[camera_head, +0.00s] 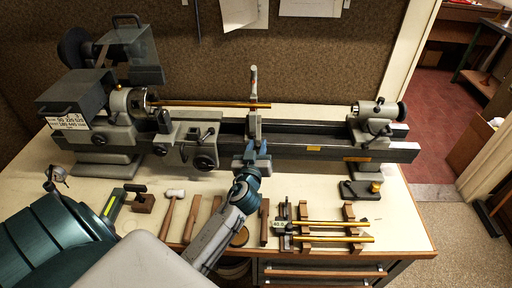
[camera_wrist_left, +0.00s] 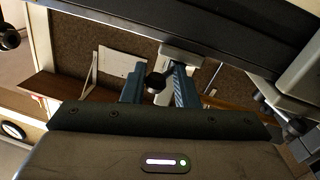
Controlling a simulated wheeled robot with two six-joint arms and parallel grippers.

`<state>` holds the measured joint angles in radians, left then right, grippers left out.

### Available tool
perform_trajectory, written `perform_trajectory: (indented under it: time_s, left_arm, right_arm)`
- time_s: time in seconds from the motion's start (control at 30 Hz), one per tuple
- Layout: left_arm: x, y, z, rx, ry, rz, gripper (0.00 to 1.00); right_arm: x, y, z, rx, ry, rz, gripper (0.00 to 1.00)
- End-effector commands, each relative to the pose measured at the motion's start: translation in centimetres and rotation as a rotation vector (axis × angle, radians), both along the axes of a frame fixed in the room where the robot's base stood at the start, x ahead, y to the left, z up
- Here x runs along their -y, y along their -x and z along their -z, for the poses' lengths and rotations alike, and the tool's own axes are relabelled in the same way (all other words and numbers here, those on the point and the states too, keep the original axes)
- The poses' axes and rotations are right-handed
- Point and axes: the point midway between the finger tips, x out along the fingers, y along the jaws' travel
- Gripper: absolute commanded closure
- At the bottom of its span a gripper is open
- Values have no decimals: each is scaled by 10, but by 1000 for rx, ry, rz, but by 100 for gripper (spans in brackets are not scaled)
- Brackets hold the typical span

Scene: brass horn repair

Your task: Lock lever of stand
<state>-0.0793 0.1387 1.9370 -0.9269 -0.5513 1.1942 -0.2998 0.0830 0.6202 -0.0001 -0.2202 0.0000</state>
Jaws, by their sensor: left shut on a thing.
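The stand (camera_head: 254,128) is an upright grey support on the lathe bed, with the long brass tube (camera_head: 205,104) passing by its top. My left gripper (camera_head: 254,157) is at the stand's foot on the front side of the bed. In the left wrist view, a dark round-ended lever (camera_wrist_left: 157,82) shows between the two blue fingers of the left gripper (camera_wrist_left: 158,84), which is shut on it. In the head view the gripper largely hides the lever. My right gripper is not in view.
The lathe bed (camera_head: 320,147) runs along the bench, with a headstock (camera_head: 75,98) at left and a tailstock (camera_head: 376,117) at right. A mallet (camera_head: 171,208), wooden pieces and a rack with brass tubes (camera_head: 335,238) lie along the front of the bench.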

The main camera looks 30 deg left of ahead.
Motion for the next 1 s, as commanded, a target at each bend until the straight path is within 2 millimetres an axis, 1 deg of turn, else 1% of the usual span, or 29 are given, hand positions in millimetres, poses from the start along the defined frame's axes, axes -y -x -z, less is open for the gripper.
perform_trajectory:
  time_s: [0.03, 0.7, 0.73, 0.8, 0.83, 1.0]
  left_arm:
    - [1, -2, -4, 10, -1, 5, 96]
    - [1, -2, -7, 14, -3, 7, 96]
    - [1, -2, -7, 14, -3, 7, 67]
    - [1, -2, -6, 12, -2, 5, 54]
    - [1, -2, -6, 11, -2, 5, 52]
    - [1, -1, -4, 7, -1, 4, 52]
  right_arm:
    - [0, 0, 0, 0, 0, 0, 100]
    - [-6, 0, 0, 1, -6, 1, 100]
    - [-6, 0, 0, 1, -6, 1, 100]
    - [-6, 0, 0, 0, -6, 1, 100]
    - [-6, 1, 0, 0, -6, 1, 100]
    - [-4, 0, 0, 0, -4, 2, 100]
